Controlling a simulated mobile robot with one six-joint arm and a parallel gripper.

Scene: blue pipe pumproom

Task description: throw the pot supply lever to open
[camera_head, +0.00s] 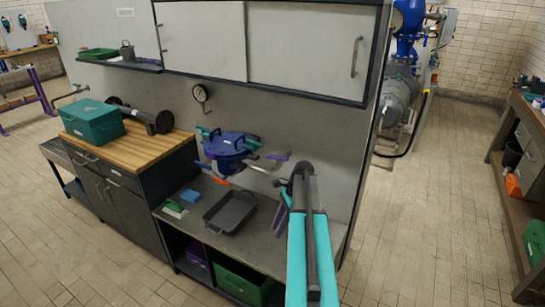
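My turquoise arm rises from the bottom to the right of the unit. My gripper (284,184) seems to be at the arm's far end, close to the bars' right ends. Its fingers are too small and overlapped to read, and contact cannot be told.
A dark tray (230,212), a blue block (190,196) and a green item (174,206) are on the bench below the unit. A green box (92,121) sits on the wooden cabinet top at left. White cabinets (305,45) overhang the bench. Tiled floor is clear at right.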

